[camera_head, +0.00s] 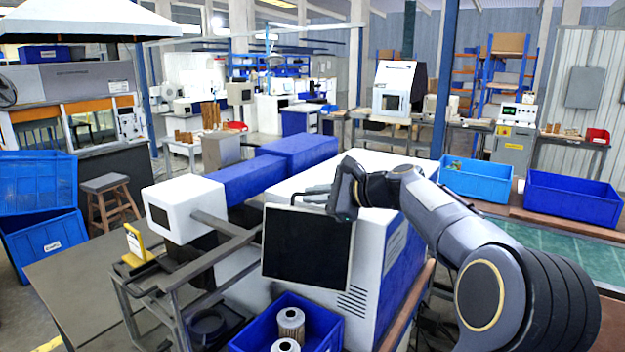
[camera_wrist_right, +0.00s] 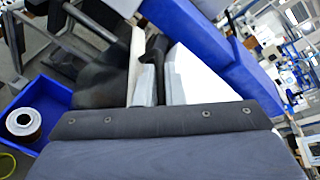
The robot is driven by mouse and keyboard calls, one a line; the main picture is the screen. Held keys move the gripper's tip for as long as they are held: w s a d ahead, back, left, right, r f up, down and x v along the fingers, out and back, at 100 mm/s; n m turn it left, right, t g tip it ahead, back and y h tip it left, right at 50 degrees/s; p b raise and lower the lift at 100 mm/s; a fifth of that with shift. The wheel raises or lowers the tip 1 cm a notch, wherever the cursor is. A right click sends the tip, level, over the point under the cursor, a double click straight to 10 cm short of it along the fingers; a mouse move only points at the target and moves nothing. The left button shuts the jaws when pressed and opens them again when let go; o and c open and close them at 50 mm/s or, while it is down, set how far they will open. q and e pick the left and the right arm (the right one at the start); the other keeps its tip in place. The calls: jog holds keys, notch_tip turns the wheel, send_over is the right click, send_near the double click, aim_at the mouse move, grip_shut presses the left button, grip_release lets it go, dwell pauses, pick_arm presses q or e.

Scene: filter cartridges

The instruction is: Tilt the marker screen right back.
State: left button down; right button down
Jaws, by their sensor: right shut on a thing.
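The marker screen (camera_head: 307,248) is a dark flat panel in a thin pale frame, standing nearly upright at the front of the white and blue machine (camera_head: 385,250). My right gripper (camera_head: 314,195) is at its top edge, with its fingers pointing left, shut on the screen. In the right wrist view the gripper's body fills the bottom, and its fingers (camera_wrist_right: 150,85) reach up past a dark surface that looks like the screen (camera_wrist_right: 100,82). The exact contact is partly hidden by the fingers. My left gripper is not in view.
A blue bin (camera_head: 330,325) with filter cartridges (camera_head: 291,322) stands below the screen. A grey metal frame (camera_head: 215,255) and a white box-shaped head (camera_head: 183,208) are to the left. Blue crates (camera_head: 570,198) stand on the bench at right.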

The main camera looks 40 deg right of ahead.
pick_arm(q)
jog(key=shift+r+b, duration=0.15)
jog(key=shift+b, duration=0.15)
pick_arm(e)
jog(key=shift+w+d+f, duration=0.2)
jog(key=shift+w+d, duration=0.15)
jog(key=shift+d, duration=0.2)
jog(key=shift+w+d+f, duration=0.2)
jog(key=shift+w+d, duration=0.1)
jog(key=shift+d, duration=0.2)
jog(key=c, duration=1.9)
grip_release()
jog(key=shift+c, duration=0.2)
jog(key=shift+o, duration=0.7)
jog(key=shift+w+d+f, duration=0.1)
jog(key=shift+w, duration=0.05)
